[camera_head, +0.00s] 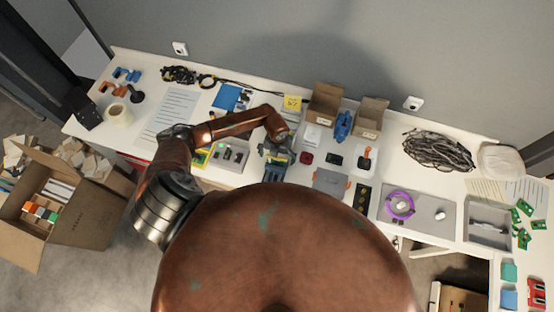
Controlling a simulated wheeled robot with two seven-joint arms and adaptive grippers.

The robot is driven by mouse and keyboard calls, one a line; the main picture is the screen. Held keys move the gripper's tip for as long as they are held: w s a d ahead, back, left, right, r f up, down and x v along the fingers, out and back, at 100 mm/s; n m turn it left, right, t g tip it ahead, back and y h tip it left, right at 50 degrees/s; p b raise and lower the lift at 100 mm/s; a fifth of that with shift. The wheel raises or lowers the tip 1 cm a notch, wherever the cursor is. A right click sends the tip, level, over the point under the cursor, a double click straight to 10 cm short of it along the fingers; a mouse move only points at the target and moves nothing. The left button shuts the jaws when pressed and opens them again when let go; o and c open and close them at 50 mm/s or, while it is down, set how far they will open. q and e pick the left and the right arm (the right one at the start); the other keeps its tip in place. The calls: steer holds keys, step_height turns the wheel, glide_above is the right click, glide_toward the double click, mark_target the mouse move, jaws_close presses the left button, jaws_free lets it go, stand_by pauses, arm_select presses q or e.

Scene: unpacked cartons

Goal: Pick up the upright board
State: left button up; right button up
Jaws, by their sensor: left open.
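My left arm reaches in from the left and bends over the table. My left gripper (272,172) is open and points down over the middle of the white table (228,176). I cannot make out an upright board between its fingers; the gripper covers that spot. A small dark green board (335,160) lies to the right of the gripper, apart from it. Several green boards (523,208) lie loosely at the table's right end. I cannot tell which board is the upright one. My right gripper is not in view.
Open cartons (324,104) and a blue object (343,125) stand behind, right of the gripper. A grey box with small parts (230,155) lies to its left. A black cable coil (438,150) lies at the right. A large carton (92,215) stands on the floor left.

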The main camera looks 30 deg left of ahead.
arm_select(q)
steer(key=c, duration=1.3)
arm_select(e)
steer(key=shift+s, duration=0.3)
arm_select(q)
steer(key=shift+r, duration=0.15)
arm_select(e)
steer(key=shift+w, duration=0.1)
arm_select(q)
steer(key=shift+r+p, duration=0.55)
steer(key=shift+r, duration=0.1)
step_height(320, 180, up, 8)
steer(key=p, duration=0.5)
steer(key=shift+f, duration=0.1)
steer(key=shift+r+p, duration=0.35)
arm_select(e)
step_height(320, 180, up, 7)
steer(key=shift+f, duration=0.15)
